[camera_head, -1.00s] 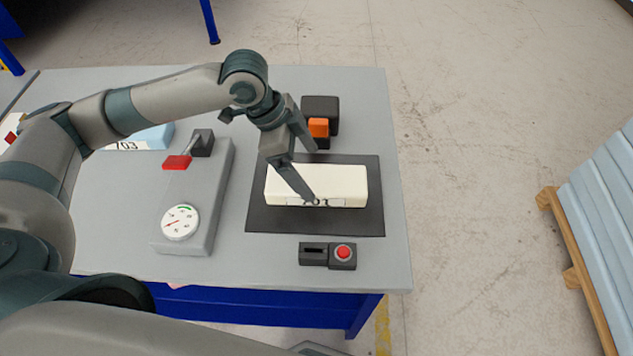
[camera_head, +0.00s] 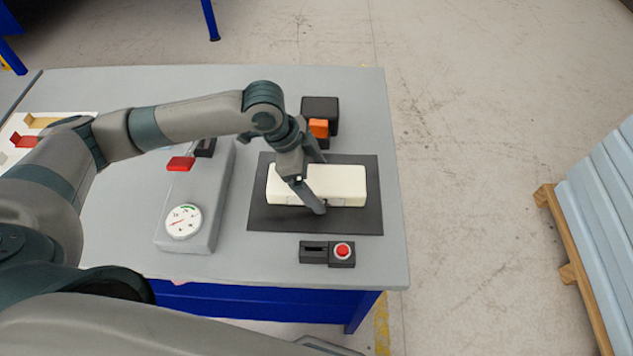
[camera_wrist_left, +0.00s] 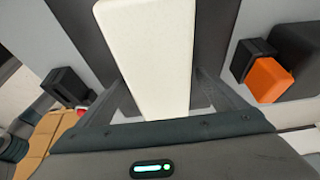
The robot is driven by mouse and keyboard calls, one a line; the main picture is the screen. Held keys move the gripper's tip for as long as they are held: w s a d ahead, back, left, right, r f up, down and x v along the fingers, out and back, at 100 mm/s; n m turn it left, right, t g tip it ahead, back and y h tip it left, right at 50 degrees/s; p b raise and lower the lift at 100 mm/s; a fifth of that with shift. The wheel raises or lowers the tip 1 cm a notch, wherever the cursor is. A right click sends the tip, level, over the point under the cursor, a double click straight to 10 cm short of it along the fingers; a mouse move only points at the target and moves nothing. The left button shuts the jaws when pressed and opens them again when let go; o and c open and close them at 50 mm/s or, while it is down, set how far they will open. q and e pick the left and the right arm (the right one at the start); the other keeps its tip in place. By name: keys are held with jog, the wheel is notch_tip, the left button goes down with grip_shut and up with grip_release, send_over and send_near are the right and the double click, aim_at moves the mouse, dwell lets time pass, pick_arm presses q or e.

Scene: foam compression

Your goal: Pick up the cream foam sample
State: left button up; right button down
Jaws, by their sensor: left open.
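The cream foam sample (camera_head: 345,184) is a pale rectangular block lying flat on a dark mat (camera_head: 268,222) on the grey table. It also shows large in the left wrist view (camera_wrist_left: 148,50). My left gripper (camera_head: 318,184) is low over the block's left half, its fingers apart. One finger reaches down in front of the block's near side and the other is mostly hidden behind it. In the left wrist view the block lies between the two fingers, with gaps on both sides. The block's label is mostly hidden by the near finger. My right gripper is not in view.
A grey gauge unit (camera_head: 205,200) with a dial and red lever stands left of the mat. A black device with an orange part (camera_head: 319,128) stands behind it. A black box with a red button (camera_head: 342,250) sits in front. Foam slabs (camera_head: 600,200) on a pallet stand right.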

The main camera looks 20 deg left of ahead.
aim_at(325, 181)
pick_arm(q)
jog(key=shift+c, duration=0.6)
jog(key=c, duration=1)
jog(key=shift+r, duration=0.1)
jog(key=shift+r+b, duration=0.45)
jog(key=shift+r, duration=0.35)
notch_tip(325, 181, up, 2)
jog(key=shift+s+d+r+b, duration=0.15)
jog(key=shift+r+b, duration=0.1)
jog(key=shift+b, duration=0.25)
jog(key=s+d+r+b, duration=0.2)
jog(key=s+d+r, duration=0.4)
jog(key=s+d, duration=0.1)
jog(key=shift+s+d+r, duration=0.3)
jog(key=shift+d+r, duration=0.1)
jog(key=shift+d, duration=0.2)
